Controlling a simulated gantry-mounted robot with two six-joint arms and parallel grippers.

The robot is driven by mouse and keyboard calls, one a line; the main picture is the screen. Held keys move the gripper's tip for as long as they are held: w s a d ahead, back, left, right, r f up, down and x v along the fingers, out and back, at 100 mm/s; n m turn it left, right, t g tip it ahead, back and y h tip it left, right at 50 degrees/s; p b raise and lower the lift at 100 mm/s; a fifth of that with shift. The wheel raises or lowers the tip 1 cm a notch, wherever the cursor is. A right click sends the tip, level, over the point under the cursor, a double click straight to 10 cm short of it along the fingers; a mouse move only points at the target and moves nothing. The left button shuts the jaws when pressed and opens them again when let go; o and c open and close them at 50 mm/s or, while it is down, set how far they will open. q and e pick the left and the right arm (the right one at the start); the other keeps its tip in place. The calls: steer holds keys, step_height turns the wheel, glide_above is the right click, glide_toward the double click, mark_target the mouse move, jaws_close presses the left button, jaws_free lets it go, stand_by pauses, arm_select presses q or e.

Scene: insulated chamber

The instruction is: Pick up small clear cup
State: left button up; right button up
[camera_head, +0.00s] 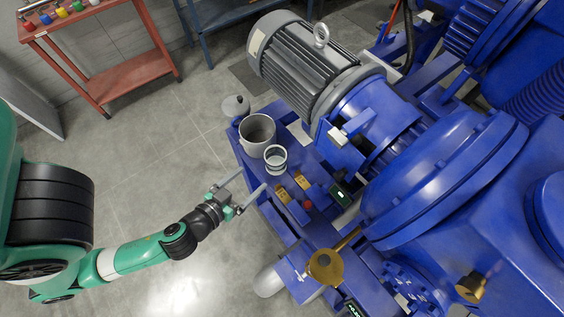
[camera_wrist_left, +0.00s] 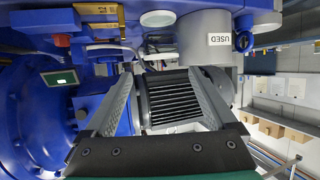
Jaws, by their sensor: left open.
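The small clear cup (camera_head: 275,159) stands upright on the blue machine's ledge, just in front of a larger grey container (camera_head: 257,135). My left gripper (camera_head: 254,178) is open and empty, its two fingers spread toward the ledge. Its tips are close to the cup, a little left of and below it in the head view. In the left wrist view the open fingers (camera_wrist_left: 160,73) frame the ribbed motor. A clear shape beside the grey container (camera_wrist_left: 205,35) marked USED looks like the cup (camera_wrist_left: 160,45). My right gripper is in neither view.
A grey ribbed motor (camera_head: 300,62) and a large blue pump housing (camera_head: 430,180) rise right of the ledge. Yellow tags, a red knob (camera_head: 307,204) and a brass valve (camera_head: 326,266) lie nearby. A red cart (camera_head: 130,76) stands upper left. Open floor surrounds my left arm.

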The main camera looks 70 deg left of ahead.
arm_select(q)
steer(key=p, duration=0.3)
glide_toward(281, 151)
steer(key=p+x, duration=0.1)
steer(key=x, duration=0.3)
steer(key=shift+w+f, duration=0.15)
steer(key=shift+w, duration=0.05)
steer(key=c, duration=1)
